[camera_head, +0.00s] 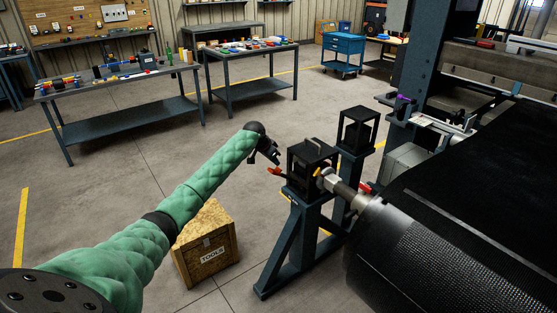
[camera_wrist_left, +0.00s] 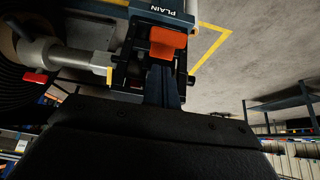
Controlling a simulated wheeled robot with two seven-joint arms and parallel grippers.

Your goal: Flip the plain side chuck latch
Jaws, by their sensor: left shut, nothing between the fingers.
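The plain side chuck (camera_head: 312,155) is a black block on a dark blue stand. Its red-orange latch (camera_head: 276,171) sticks out from its left side. In the left wrist view the orange latch (camera_wrist_left: 167,43) is at the top centre, beneath a "PLAIN" label (camera_wrist_left: 176,12). My left gripper (camera_head: 275,159) is beside the chuck, just above the latch in the picture. Its fingers are shut and empty. In the left wrist view the dark gripper (camera_wrist_left: 162,88) points at the latch. I cannot tell whether it touches the latch. My right gripper does not show.
A steel shaft (camera_head: 343,189) runs from the chuck to a big black roll (camera_head: 420,240). A second black chuck (camera_head: 357,130) stands behind. A wooden tools crate (camera_head: 206,247) is on the floor below my left arm. Workbenches (camera_head: 120,85) are far back; the floor between is clear.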

